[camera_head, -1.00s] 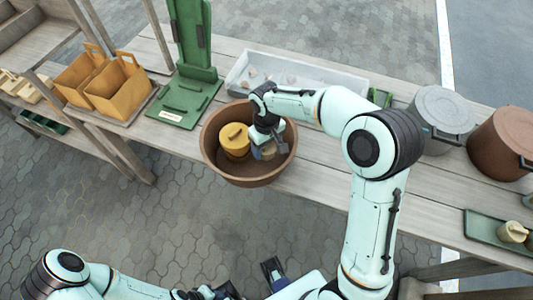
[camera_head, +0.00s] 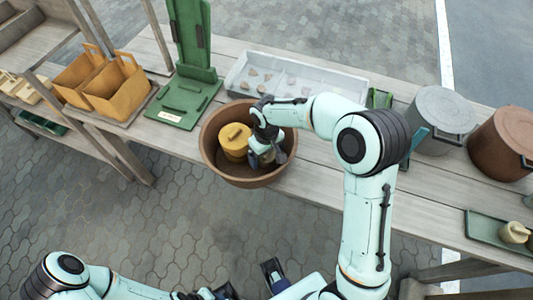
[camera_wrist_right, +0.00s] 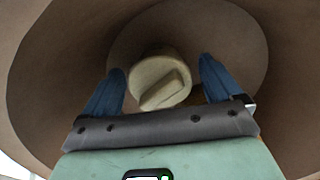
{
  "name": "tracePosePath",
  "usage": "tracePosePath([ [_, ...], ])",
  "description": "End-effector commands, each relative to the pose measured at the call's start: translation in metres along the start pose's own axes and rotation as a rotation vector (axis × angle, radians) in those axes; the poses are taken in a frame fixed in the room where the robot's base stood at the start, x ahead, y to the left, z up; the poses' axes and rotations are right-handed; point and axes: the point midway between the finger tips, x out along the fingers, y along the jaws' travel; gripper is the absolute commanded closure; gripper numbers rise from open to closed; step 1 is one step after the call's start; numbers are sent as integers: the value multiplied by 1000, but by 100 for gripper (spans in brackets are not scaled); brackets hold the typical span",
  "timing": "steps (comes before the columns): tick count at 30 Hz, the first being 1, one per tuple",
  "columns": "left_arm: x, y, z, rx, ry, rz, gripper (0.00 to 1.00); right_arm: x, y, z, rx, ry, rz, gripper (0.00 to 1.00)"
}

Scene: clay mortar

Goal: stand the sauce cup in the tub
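The brown tub (camera_head: 215,171) stands on the bench. My right gripper (camera_head: 267,160) reaches down into its right half. In the right wrist view, the small beige sauce cup (camera_wrist_right: 160,80), with a bar-like ridge on top, is between the blue fingers of my right gripper (camera_wrist_right: 160,88). Gaps show on both sides of it, so the gripper is open around it. The cup appears upright on the tub floor (camera_wrist_right: 225,40); its base is hidden.
A pale divided tray (camera_head: 318,72) lies behind the tub. A green stand (camera_head: 192,95) and orange-yellow boxes (camera_head: 117,90) are left. A grey pot (camera_head: 440,118), a brown pot (camera_head: 503,145) and a green tray (camera_head: 485,228) with a beige cup (camera_head: 514,232) are right.

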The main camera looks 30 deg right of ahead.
Motion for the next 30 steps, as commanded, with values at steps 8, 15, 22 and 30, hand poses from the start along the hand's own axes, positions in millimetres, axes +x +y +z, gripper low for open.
tracePosePath([
  [8,-3,1,0,0,1,0,64,-13,0,-1,0,3,0,8],
  [15,-9,4,-1,1,3,1,64,-63,0,-1,1,7,1,8],
  [22,-14,6,-1,2,5,2,64,-106,0,-1,0,3,0,8],
  [30,-16,6,-1,2,6,2,64,-124,0,0,-1,0,0,8],
])
